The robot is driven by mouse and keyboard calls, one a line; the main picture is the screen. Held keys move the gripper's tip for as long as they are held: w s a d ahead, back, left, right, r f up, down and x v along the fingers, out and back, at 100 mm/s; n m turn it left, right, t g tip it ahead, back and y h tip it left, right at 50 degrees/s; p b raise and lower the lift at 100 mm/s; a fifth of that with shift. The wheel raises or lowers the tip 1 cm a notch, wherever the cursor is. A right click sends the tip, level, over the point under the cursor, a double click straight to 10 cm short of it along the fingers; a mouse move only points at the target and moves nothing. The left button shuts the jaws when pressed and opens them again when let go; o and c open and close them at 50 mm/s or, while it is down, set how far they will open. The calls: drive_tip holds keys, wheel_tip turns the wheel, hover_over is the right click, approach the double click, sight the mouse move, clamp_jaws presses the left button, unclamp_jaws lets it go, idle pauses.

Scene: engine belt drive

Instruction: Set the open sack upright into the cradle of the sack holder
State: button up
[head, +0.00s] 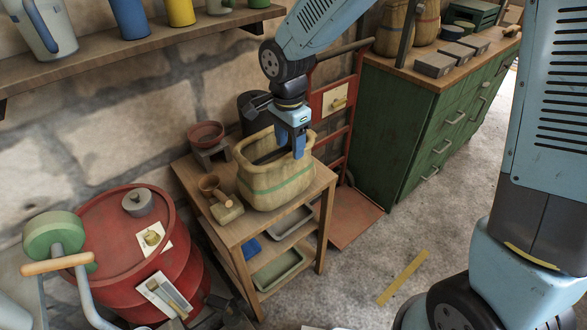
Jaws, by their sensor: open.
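The open sack (262,188) is tan with a green stripe and a dark open mouth. It stands upright on a small wooden table (222,232), with its mouth facing up. My gripper (298,146) points down at the right part of the sack's rim, with its blue fingers in front of the rim. The fingers are open; whether they touch the rim I cannot tell. No cradle is clearly recognisable as the sack holder's. A red upright frame (334,108) with a flat red base plate (346,216) stands behind the table, partly hidden by my arm.
A red drum (115,235) is left, a green cabinet (395,130) right.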

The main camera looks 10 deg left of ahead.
sight(269, 177)
wheel_tip(269, 177, down, 8)
drive_tip(key=shift+r, duration=0.15)
idle(0.5)
drive_tip(key=shift+a, duration=0.1)
clamp_jaws()
idle(0.3)
